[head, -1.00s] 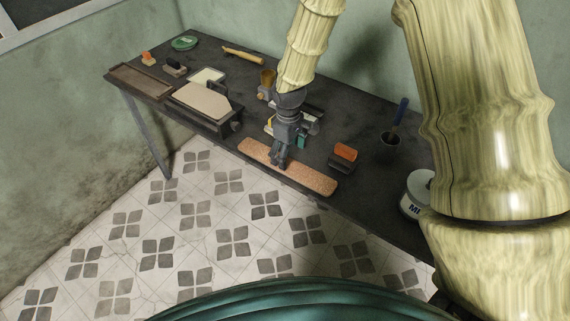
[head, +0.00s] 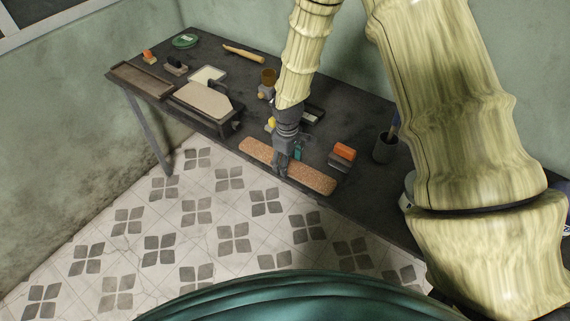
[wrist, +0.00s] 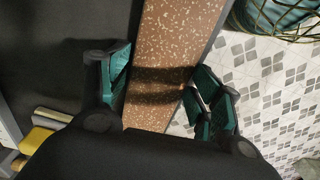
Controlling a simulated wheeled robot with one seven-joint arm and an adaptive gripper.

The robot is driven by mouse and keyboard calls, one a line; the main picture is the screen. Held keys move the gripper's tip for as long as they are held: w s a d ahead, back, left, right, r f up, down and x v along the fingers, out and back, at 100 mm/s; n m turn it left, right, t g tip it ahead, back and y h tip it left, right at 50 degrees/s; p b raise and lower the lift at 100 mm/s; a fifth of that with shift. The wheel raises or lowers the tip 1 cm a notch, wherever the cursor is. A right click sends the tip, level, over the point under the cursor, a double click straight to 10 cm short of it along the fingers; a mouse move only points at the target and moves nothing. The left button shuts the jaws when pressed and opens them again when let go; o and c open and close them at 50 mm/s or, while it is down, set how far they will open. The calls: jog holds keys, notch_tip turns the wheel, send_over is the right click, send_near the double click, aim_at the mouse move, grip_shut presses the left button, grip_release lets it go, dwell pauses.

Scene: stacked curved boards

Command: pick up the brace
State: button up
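No thing here is marked as the brace. The long speckled brown board (head: 312,178) lies flat along the front edge of the dark table, and I take it as the likeliest match. My gripper (head: 281,168) points down over the middle of this board. In the wrist view the board (wrist: 178,40) runs between the two green-padded fingers of my gripper (wrist: 162,82). The fingers are apart, one near each long edge of the board, with visible room at the left. I cannot tell how high the fingertips are above the table. The gripper hides part of the board.
An orange-and-grey block (head: 343,154) lies right of the board. A dark cup (head: 384,149) holds a tool behind it. A box with a tan top (head: 205,102) and a brown tray (head: 141,80) stand to the left. Small items lie behind the gripper. The floor drops away in front.

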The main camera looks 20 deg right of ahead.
jog(key=c, duration=0.5)
jog(key=shift+r, duration=0.1)
jog(key=shift+r+b, duration=0.65)
jog(key=shift+r, duration=0.2)
jog(key=shift+r+b, duration=0.45)
jog(key=shift+r, duration=0.35)
jog(key=s+a+r+b, duration=0.1)
jog(key=s+a+b, duration=0.3)
jog(key=s+a, duration=0.7)
jog(key=shift+s+a+r+b, duration=0.15)
jog(key=shift+a+r+b, duration=0.05)
jog(key=shift+r+b, duration=0.1)
jog(key=shift+f, duration=0.1)
